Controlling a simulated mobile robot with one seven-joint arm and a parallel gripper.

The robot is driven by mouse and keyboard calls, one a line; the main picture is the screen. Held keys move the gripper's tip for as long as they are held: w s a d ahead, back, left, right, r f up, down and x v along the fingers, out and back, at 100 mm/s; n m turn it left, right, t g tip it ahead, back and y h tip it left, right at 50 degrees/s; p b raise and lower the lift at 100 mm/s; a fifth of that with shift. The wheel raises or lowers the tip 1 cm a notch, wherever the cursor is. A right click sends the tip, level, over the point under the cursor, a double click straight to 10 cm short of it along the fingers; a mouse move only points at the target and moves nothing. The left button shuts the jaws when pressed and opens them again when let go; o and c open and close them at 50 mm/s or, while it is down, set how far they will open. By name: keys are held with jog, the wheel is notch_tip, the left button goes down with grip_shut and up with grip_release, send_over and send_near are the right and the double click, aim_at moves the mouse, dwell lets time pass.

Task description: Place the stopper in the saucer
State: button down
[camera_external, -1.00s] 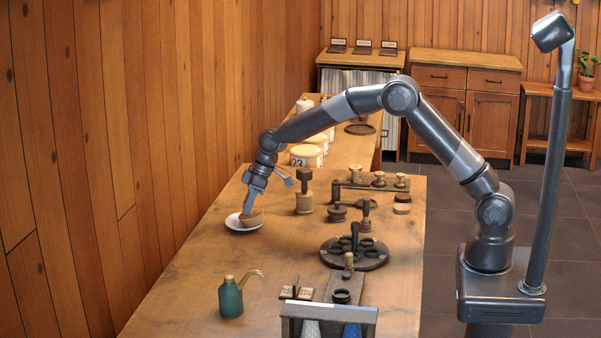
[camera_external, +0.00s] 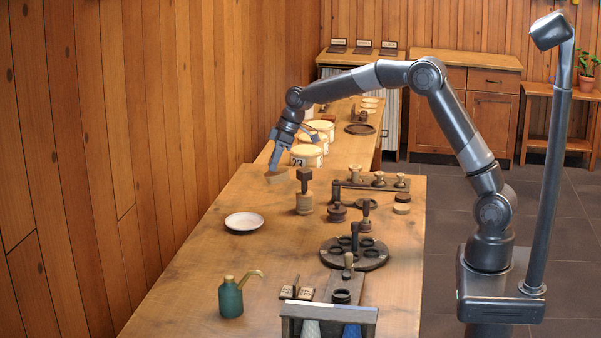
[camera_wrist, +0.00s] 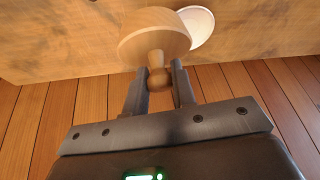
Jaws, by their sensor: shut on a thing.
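My gripper (camera_external: 276,165) is shut on a pale wooden knobbed piece (camera_external: 275,178) near the table's back left. In the wrist view the fingertips (camera_wrist: 160,68) grip its small knob, with its wide round disc (camera_wrist: 154,34) beyond them. It looks like a stopper or lid, but I cannot tell for certain. I cannot tell whether it touches the table. The white saucer (camera_external: 244,222) lies on the table in front of my gripper, apart from the piece, and looks empty. It also shows in the wrist view (camera_wrist: 203,27), partly hidden behind the disc.
A spool with a dark block on top (camera_external: 304,199) stands right of my gripper. A dark round rack (camera_external: 356,255) and a green bottle (camera_external: 230,299) stand nearer the front. Labelled pale tubs (camera_external: 307,156) are behind. The table around the saucer is clear.

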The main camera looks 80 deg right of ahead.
jog(key=shift+s+d, duration=0.1)
jog(key=shift+d, duration=0.15)
jog(key=shift+w+d+f+t, duration=0.15)
jog(key=shift+w+t, duration=0.05)
jog(key=shift+t, duration=0.4)
jog(key=shift+w+n+t, duration=0.3)
jog(key=shift+t, duration=0.5)
send_over(245, 224)
notch_tip(245, 224, down, 7)
jog(key=shift+f+y, duration=0.3)
jog(key=shift+f, duration=1.6)
jog(key=shift+s+f, duration=0.1)
jog(key=c, duration=1.2)
grip_release()
